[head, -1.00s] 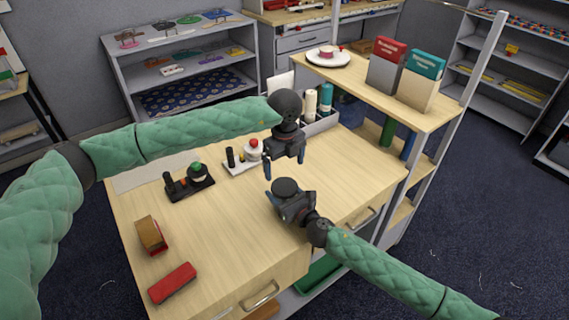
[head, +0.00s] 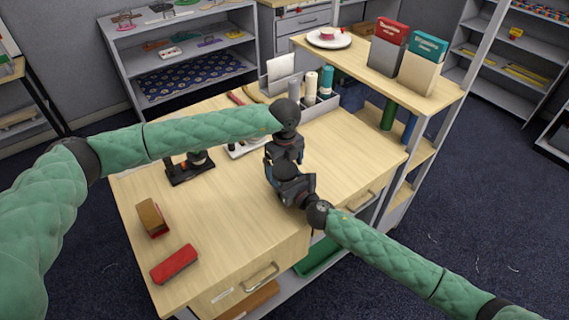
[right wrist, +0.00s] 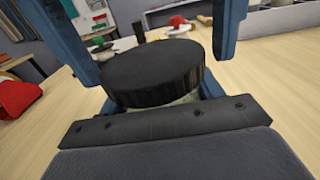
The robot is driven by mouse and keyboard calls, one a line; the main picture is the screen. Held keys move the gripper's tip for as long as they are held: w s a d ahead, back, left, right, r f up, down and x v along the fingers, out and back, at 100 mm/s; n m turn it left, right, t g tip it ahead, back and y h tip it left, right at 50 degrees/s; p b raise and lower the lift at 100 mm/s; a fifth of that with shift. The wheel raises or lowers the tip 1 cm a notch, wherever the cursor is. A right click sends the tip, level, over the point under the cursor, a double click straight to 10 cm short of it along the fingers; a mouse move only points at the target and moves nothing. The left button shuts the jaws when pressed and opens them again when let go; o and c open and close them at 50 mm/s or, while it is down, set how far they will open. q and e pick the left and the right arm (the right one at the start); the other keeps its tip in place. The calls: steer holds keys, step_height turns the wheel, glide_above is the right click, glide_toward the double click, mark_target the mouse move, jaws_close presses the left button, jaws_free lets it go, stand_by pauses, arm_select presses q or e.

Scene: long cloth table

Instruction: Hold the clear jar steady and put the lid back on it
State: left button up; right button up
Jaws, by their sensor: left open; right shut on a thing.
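The black lid (right wrist: 155,72) sits on top of the clear jar (right wrist: 181,99) in the right wrist view. Only a thin strip of the jar's glass shows under the lid; I cannot tell how tightly the lid is seated. My right gripper (head: 291,188) is shut around the jar above the table's right part. My left gripper (head: 283,166) is open and points down just above the right one. Its two blue fingers stand on either side of the lid in the right wrist view, with visible gaps. In the head view the grippers hide most of the jar.
A black tray (head: 190,174) with small items stands behind, partly covered by my left arm. A wood-and-red block (head: 152,218) and a red block (head: 174,263) lie at the table's left front. A grey organizer (head: 322,108) and a raised shelf (head: 435,92) stand at the back right.

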arm_select(q)
steer(key=shift+c, duration=0.4)
steer(key=c, duration=0.9)
steer(key=m, duration=0.6)
steer(key=shift+m, duration=0.4)
steer(key=shift+c, duration=0.2)
steer(key=o, duration=1.1)
steer(key=shift+r, duration=2.25)
